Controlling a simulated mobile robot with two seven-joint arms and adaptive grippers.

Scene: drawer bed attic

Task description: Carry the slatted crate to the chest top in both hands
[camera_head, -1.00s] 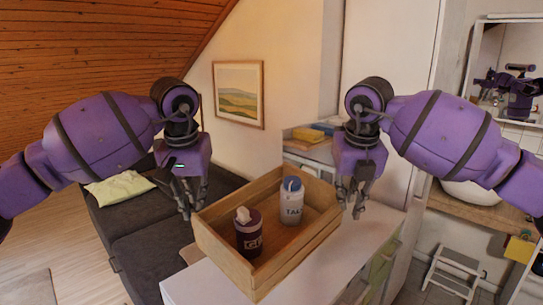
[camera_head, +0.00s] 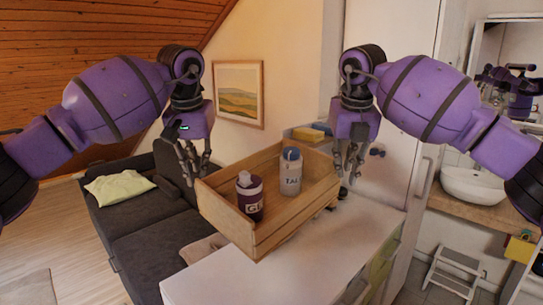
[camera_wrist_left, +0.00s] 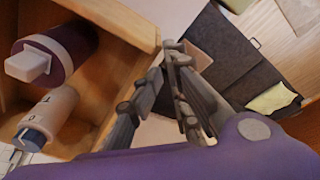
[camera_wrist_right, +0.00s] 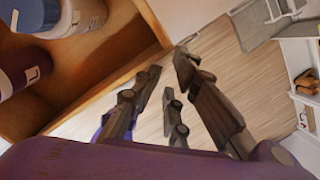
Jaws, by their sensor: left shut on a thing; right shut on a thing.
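The wooden slatted crate (camera_head: 290,218) is held between my two grippers, over the white chest top (camera_head: 315,262) in the head view. It looks raised and somewhat tilted; its gap to the top is hard to judge. It holds a dark purple bottle (camera_head: 250,198) and a white bottle (camera_head: 291,174) with a blue cap, both standing. My left gripper (camera_head: 196,170) is shut on the crate's left end. My right gripper (camera_head: 346,182) is shut on its right end. The crate wall also shows in the left wrist view (camera_wrist_left: 118,20) and the right wrist view (camera_wrist_right: 125,45).
A dark sofa (camera_head: 150,235) with a pale pillow (camera_head: 119,187) stands at left. A tall white cabinet (camera_head: 392,110) stands behind my right gripper. A step stool (camera_head: 450,275) and washbasin (camera_head: 478,184) are at right. The chest's near part is clear.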

